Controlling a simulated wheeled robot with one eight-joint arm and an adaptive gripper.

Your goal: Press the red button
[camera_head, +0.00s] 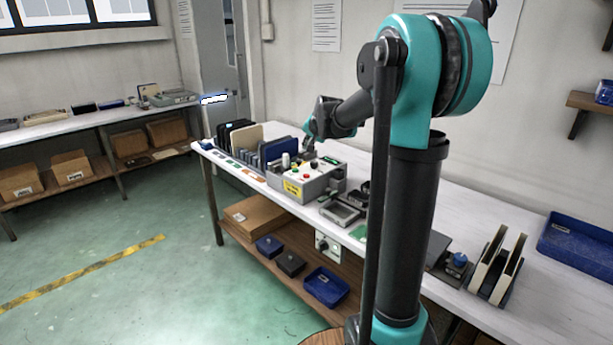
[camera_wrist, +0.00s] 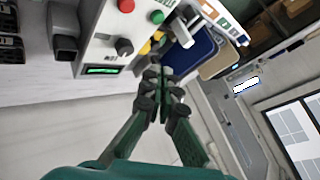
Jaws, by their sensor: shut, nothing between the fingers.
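A grey control box (camera_head: 318,186) stands on the white bench and carries a red button (camera_head: 307,175). In the wrist view the red button (camera_wrist: 126,5) is at the top edge, partly cut off, on the light panel of the box (camera_wrist: 103,43). A green button (camera_wrist: 157,17) sits right of it and a dark knob with some red (camera_wrist: 124,46) is below it. My gripper (camera_wrist: 160,73) is shut and empty, its fingertips together beside the panel and apart from the red button. In the head view my gripper (camera_head: 309,146) is over the far side of the box.
Upright panels, one blue (camera_head: 279,152) and one beige (camera_head: 246,138), stand left of the box. A grey device (camera_head: 340,212) lies right of it. A blue tray (camera_head: 580,245) lies at the bench's right end. Boxes and blue bins (camera_head: 326,287) sit on the shelf below.

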